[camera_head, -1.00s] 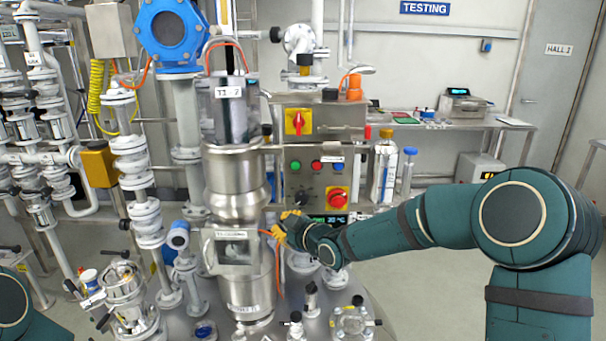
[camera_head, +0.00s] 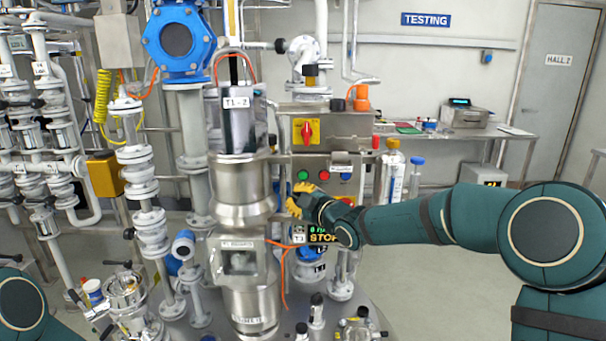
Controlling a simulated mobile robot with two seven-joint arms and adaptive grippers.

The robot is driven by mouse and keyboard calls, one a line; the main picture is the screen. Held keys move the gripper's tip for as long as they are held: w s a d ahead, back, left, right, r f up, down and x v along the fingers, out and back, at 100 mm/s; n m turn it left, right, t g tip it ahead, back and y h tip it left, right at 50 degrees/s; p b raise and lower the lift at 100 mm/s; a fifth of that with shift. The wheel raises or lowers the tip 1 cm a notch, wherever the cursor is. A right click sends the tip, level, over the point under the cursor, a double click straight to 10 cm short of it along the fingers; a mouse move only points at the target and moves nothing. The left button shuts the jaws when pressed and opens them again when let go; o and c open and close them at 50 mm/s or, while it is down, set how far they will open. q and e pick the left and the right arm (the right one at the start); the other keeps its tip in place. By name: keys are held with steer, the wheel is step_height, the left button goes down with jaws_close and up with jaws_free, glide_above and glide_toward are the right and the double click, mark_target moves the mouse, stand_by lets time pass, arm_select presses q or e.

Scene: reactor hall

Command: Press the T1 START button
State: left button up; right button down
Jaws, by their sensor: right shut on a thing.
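The control panel (camera_head: 327,160) has a green button (camera_head: 302,175), a red button (camera_head: 324,175) and a blue button (camera_head: 346,177) in a row. No start label is readable. A display (camera_head: 318,234) below shows "T3" and "STOP". My right gripper (camera_head: 296,199), with yellow fingers, is at the panel's lower left, just below the green button. It is shut on the black knob there, which the gripper hides. My left gripper is out of view; only part of my left arm shows at the lower left.
A red-and-yellow switch (camera_head: 306,131) sits above the buttons. The steel vessel marked T1-2 (camera_head: 241,185) stands close left of the panel. Bottles (camera_head: 391,176) stand right of it.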

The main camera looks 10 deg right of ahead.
mark_target(303, 176)
steer(key=w+d+p, duration=0.1)
steer(key=w+p, duration=0.4)
steer(key=w, duration=0.2)
steer(key=shift+w+d, duration=0.2)
steer(key=shift+d, duration=0.05)
steer(key=shift+w, duration=0.1)
stand_by(1.2)
steer(key=shift+w+d, duration=0.1)
steer(key=shift+w, duration=0.2)
